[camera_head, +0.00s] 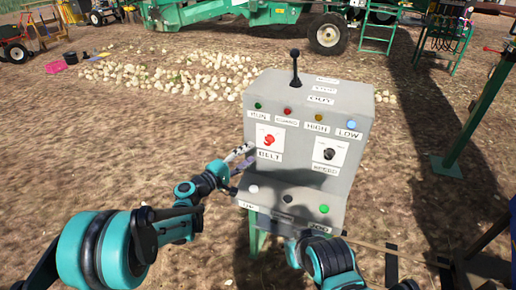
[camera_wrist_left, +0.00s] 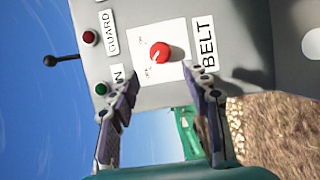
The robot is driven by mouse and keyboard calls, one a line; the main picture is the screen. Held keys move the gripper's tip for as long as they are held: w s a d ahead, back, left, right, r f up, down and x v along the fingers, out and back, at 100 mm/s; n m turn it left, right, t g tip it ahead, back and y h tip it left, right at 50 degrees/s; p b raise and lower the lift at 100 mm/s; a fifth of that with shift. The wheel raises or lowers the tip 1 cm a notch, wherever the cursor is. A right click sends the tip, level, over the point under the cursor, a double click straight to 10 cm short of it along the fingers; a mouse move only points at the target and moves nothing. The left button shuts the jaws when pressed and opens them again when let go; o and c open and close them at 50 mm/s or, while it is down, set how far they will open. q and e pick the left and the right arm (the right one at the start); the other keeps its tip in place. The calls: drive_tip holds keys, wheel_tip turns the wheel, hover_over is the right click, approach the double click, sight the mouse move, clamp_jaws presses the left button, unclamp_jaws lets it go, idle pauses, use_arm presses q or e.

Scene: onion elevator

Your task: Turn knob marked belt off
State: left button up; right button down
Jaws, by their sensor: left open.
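The red belt knob (camera_head: 268,140) sits on a white plate above the BELT label (camera_head: 269,155) on the grey control box (camera_head: 345,100). In the left wrist view the knob (camera_wrist_left: 160,53) lies beyond the fingertips, roughly between them, with the BELT label (camera_wrist_left: 207,44) beside it. The knob's pale mark points toward the lower left of that view; the small plate text is unreadable. My left gripper (camera_head: 241,154) is open and empty, close to the left of the knob, apart from it. My right arm (camera_head: 328,262) shows at the bottom; its gripper cannot be made out.
A black speed knob (camera_head: 329,154) sits right of the belt knob. Several coloured lamps, a black lever (camera_head: 295,68) on top, and buttons including a green one (camera_head: 324,209) are on the box. Onions (camera_head: 175,75) lie on the soil behind. Open soil lies to the left.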

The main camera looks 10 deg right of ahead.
use_arm(q)
drive_tip(key=shift+v, duration=1.6)
drive_tip(key=s+a+f+m+g+y, duration=0.1)
drive_tip(key=s+a+y, duration=0.6)
drive_tip(key=s+a, duration=0.7)
drive_tip(key=s+a+f+m+g+y, duration=0.2)
drive_tip(key=s+a+m+y, duration=0.3)
drive_tip(key=s+a, duration=0.8)
drive_tip(key=s+f+y, duration=0.1)
drive_tip(key=s+y, duration=0.2)
drive_tip(key=shift+s+a+f+m, duration=0.3)
drive_tip(key=shift+s+a+m, duration=0.1)
